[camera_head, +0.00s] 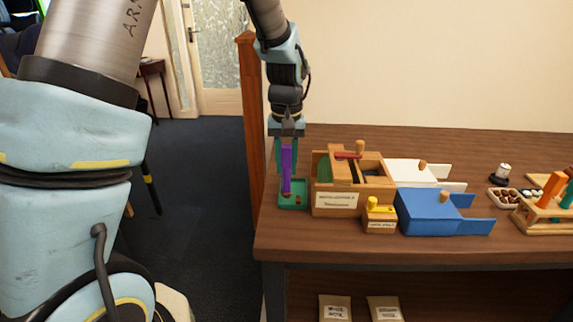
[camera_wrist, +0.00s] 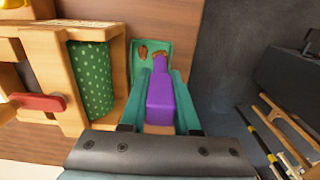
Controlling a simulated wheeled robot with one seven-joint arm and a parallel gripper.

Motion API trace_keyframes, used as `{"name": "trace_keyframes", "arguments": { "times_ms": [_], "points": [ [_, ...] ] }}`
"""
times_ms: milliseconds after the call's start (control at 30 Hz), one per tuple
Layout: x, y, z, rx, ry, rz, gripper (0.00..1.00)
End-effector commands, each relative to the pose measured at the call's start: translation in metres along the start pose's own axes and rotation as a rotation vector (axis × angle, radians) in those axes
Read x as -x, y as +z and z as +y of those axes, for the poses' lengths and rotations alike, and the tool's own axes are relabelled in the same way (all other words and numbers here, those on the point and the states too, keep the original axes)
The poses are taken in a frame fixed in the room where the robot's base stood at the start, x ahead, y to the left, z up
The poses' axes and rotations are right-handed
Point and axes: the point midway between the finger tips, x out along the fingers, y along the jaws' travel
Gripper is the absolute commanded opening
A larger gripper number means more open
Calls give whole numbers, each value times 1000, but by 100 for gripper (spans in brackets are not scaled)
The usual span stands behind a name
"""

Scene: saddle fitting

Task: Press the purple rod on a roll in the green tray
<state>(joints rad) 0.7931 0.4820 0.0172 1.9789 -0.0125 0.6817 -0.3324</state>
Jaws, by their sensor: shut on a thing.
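The purple rod (camera_head: 287,168) stands nearly upright in my gripper (camera_head: 287,156), its lower end at the green tray. The wrist view also shows the purple rod (camera_wrist: 160,98) between the teal fingers of my gripper (camera_wrist: 161,90). The green tray (camera_head: 301,206) lies on the table's left end. In the wrist view the green tray (camera_wrist: 137,82) holds small brown pieces, which look like rolls (camera_wrist: 143,51). One brown piece is right at the rod's far end. I cannot tell for certain whether the rod touches it.
A wooden box (camera_head: 337,199) with a red handle stands just right of the tray. A small yellow-topped block (camera_head: 380,212), a blue box (camera_head: 430,212) and a white box (camera_head: 408,172) are further right. A wooden post (camera_head: 249,120) rises at the table's left edge.

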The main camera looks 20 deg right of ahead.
Motion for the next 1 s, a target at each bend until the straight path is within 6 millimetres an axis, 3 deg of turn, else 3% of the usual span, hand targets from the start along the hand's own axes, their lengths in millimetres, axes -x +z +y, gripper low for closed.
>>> {"name": "trace_keyframes", "arguments": {
  "times_ms": [700, 1000],
  "points": [
    [52, 0, 0, 0, 0, 2, 0],
    [52, 0, 0, 0, 1, 2, 0]
  ]
}}
